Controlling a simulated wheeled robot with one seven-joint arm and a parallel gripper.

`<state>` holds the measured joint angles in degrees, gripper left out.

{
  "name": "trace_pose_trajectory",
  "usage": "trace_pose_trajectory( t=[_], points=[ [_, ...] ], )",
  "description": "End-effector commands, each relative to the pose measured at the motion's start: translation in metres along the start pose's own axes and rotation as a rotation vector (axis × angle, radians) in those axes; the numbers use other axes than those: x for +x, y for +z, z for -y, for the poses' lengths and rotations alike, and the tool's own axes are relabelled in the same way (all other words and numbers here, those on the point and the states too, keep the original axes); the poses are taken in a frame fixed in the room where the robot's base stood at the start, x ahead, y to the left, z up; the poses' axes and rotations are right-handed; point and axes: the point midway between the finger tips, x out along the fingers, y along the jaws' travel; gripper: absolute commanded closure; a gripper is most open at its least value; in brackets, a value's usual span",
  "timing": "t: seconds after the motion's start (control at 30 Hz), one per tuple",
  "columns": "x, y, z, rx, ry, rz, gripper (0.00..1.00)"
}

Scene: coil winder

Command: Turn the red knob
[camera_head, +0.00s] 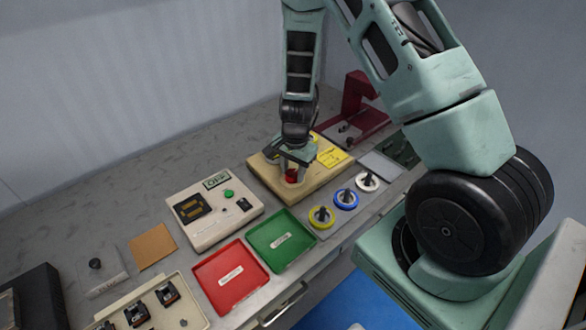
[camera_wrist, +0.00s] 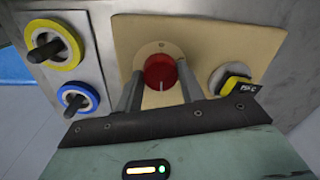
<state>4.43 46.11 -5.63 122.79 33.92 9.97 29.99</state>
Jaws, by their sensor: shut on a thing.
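The red knob (camera_wrist: 161,72) stands on a tan panel (camera_wrist: 205,32) and has a pale pointer line on its face. In the head view the knob (camera_head: 291,176) shows at the front left of the tan box (camera_head: 320,184), partly covered by my gripper. My gripper (camera_wrist: 160,80) is shut on the red knob, with one finger on each side of it. In the head view my gripper (camera_head: 292,166) reaches down onto the knob from above.
A black-and-yellow labelled part (camera_wrist: 236,84) sits beside the knob. Yellow (camera_head: 321,217), blue (camera_head: 346,199) and white (camera_head: 367,182) ringed spools stand in front of the box. Green (camera_head: 281,240) and red (camera_head: 230,276) trays and a white device (camera_head: 214,213) lie to the left.

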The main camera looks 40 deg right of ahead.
Motion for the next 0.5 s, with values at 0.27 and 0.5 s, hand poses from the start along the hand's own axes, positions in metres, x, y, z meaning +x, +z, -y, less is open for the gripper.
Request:
trace_pose_trajectory(
  t=[0.27,0.5],
  points=[
    [-0.0011,-0.001,0.0015,0.089,-0.003,-0.008,0.84],
    [-0.0009,-0.0012,0.0015,0.108,-0.004,-0.009,0.84]
  ],
)
